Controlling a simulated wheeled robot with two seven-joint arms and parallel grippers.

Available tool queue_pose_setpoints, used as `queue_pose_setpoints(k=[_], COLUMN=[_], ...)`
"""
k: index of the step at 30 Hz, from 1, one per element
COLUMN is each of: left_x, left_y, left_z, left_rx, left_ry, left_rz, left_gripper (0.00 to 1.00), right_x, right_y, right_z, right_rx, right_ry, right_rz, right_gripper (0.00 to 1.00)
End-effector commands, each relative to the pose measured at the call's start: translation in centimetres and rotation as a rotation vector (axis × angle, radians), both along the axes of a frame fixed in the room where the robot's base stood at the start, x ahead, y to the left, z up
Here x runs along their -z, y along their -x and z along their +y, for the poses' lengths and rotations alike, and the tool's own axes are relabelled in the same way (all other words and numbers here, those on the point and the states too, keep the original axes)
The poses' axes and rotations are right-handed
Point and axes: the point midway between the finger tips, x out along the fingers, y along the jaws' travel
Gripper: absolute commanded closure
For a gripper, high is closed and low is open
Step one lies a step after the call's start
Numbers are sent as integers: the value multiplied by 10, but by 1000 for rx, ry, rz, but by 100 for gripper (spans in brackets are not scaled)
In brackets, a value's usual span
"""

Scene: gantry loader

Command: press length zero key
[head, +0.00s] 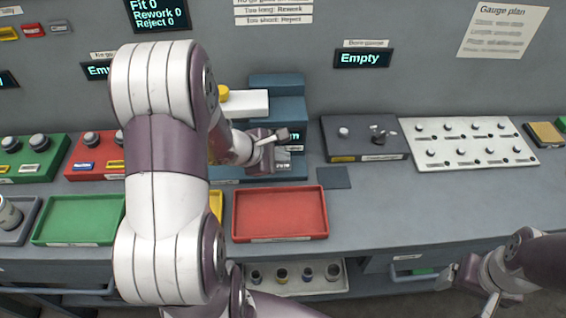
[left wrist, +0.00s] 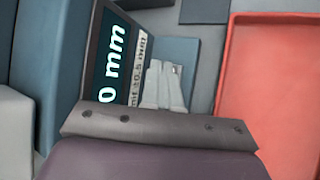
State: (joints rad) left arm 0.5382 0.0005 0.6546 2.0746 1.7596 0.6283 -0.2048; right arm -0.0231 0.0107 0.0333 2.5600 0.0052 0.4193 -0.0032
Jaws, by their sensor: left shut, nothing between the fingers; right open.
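The blue-grey length gauge (head: 278,88) stands at the back of the bench, with a white block and a yellow knob on its left. Its dark display, partly hidden in the head view, reads "0 mm" in the left wrist view (left wrist: 108,70), with a printed label beside it. My left gripper (head: 284,134) is shut and empty, in front of the display; its fingertips also show in the left wrist view (left wrist: 162,70). I cannot make out the zero key or whether the fingertips touch anything. My right gripper (head: 466,290) is open and empty at the lower right.
A red tray (head: 280,236) and a green tray (head: 80,240) lie along the front. A dark fixture (head: 350,150) and a white pegged board (head: 440,162) stand to the right. The bench right of the red tray is clear.

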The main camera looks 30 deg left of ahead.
Motion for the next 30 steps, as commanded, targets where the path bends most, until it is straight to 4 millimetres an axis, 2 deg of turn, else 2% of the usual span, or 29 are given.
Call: queue_pose_setpoints(k=[9,24,30], left_x=[-2,-50,-50], left_y=[0,0,0], left_z=[0,0,0], left_rx=[-1,0,0], left_ry=[0,-1,0], left_rz=[-1,-1,0], left_gripper=[100,100,100], right_x=[-2,-39,-38], right_y=[0,0,0], right_z=[0,0,0], right_rx=[0,0,0], right_ry=[0,0,0], right_rz=[0,0,0], right_gripper=[18,18,18])
